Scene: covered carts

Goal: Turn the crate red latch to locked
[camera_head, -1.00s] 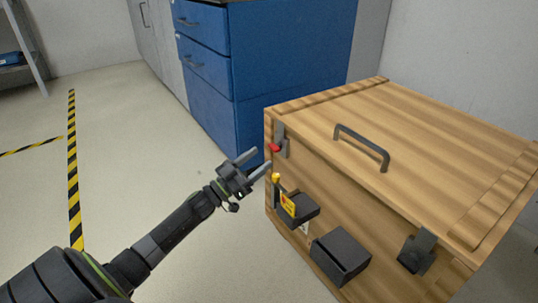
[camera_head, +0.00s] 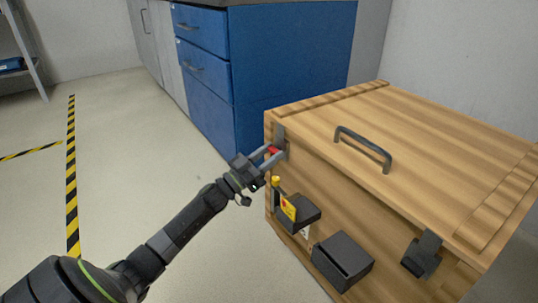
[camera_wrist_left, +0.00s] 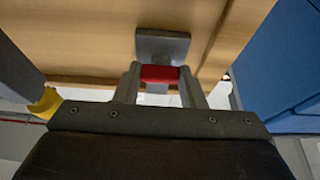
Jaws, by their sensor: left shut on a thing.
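The wooden crate (camera_head: 430,145) stands at the right with its lid closed. Its red latch (camera_head: 272,150) is at the far left end of the front face, below a grey metal plate. My left gripper (camera_head: 274,153) is at this latch with a finger on either side of it. In the left wrist view the red latch (camera_wrist_left: 160,74) sits between the two fingers (camera_wrist_left: 158,84), under the grey plate (camera_wrist_left: 163,46). The gripper is shut on it. My right gripper is not in view.
Below the latch are a yellow knob (camera_head: 276,181), a yellow tag (camera_head: 288,207) and dark boxes (camera_head: 342,261) on the crate front. A black latch (camera_head: 422,254) is at the near end. A blue cabinet (camera_head: 205,85) stands behind. The floor at left is clear.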

